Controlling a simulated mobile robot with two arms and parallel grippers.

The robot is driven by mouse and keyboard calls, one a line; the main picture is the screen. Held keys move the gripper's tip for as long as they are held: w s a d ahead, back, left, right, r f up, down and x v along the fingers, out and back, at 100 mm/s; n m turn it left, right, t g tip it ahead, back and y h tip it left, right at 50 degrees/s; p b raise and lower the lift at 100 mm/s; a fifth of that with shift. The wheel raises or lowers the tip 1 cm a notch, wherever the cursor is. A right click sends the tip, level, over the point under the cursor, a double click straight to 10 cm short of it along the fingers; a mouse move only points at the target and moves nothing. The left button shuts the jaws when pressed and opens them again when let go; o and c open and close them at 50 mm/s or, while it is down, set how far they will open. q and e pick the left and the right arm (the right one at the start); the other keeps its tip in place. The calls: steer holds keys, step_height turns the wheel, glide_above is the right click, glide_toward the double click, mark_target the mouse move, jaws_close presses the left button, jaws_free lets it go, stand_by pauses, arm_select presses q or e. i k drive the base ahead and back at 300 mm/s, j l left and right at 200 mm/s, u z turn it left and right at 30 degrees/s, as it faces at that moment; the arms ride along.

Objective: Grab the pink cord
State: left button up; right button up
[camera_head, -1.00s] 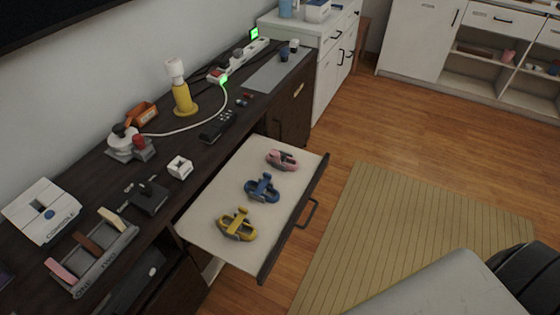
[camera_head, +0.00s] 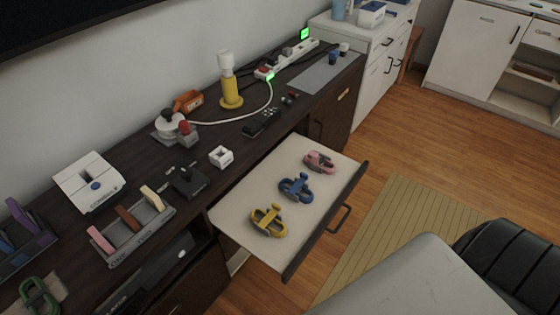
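The pink cord (camera_head: 320,161) is a small coiled bundle at the far end of the open drawer (camera_head: 240,210). A blue cord (camera_head: 296,187) lies in the middle of the drawer and a yellow cord (camera_head: 268,220) lies at its near end. The three bundles lie apart in a row on the pale drawer bottom. Nothing covers the pink cord. Neither of my grippers shows in the head view.
The drawer sticks out from a dark cabinet (camera_head: 140,158) and has a dark front with a handle (camera_head: 341,219). Wooden floor and a striped rug (camera_head: 385,225) lie to the right.

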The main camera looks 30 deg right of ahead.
mark_target(322, 160)
steer(key=l+u, duration=1.15)
steer(key=u, duration=0.15)
